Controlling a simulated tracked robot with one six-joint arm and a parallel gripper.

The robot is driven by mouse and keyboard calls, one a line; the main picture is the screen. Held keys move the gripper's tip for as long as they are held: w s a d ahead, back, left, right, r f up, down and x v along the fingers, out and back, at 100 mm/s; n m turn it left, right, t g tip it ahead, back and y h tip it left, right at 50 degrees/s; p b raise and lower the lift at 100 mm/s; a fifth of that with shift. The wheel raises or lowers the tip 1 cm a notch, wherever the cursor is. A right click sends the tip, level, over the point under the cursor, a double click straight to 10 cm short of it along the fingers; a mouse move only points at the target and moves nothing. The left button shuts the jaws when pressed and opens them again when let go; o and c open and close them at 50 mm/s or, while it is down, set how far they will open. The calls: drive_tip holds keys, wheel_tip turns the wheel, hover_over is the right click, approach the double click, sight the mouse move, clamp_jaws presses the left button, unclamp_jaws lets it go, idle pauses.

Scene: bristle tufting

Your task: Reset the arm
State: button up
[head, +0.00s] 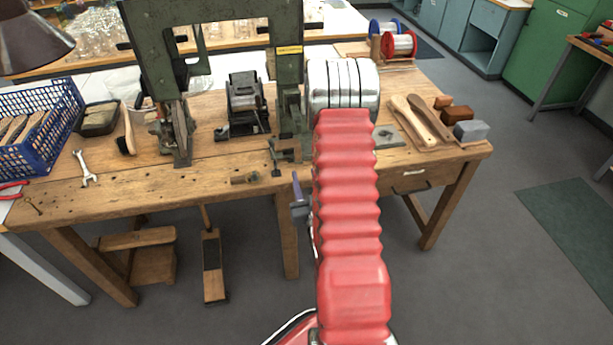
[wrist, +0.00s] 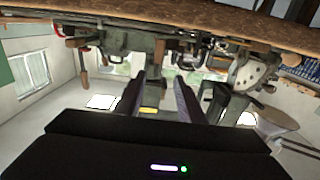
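My gripper (wrist: 160,80) is open in the wrist view, with its two dark fingers apart and nothing between them. In the head view my red sleeved arm reaches forward from the bottom edge towards the wooden workbench (head: 130,190). It hides most of my gripper; only a small purple-grey part shows left of the sleeve, in front of the bench's front edge. The wrist view is upside down, with the bench (wrist: 200,13) along the top. No held object shows.
On the bench stand a green tufting machine (head: 215,12), a blue basket (head: 62,115), a wrench (head: 84,168), a brush (head: 128,135), wooden brush handles (head: 420,122) and a grey block (head: 471,130). A pedal (head: 213,265) stands below.

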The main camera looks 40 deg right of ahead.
idle(0.5)
drive_tip(key=s+a+f+g+y, duration=0.1)
drive_tip(key=s+f+g+y, duration=0.1)
drive_tip(key=f+g, duration=0.35)
drive_tip(key=s+a+f+g+y, duration=0.2)
drive_tip(key=s+f, duration=0.1)
drive_tip(key=f, duration=0.6)
drive_tip(key=s+a+r+n+g+y, duration=0.1)
drive_tip(key=s+a+r+n, duration=0.1)
drive_tip(key=a+r, duration=0.7)
drive_tip(key=s+a+r+n+y, duration=0.2)
drive_tip(key=s+a+r, duration=0.3)
drive_tip(key=r, duration=1)
drive_tip(key=s+a+r+n+g+y, duration=0.1)
drive_tip(key=s+a+r, duration=0.2)
drive_tip(key=a+r, duration=0.9)
drive_tip(key=shift+s+a+r+n+g+y, duration=0.3)
drive_tip(key=shift+n+g+y, duration=0.05)
drive_tip(key=shift+n+y, duration=0.05)
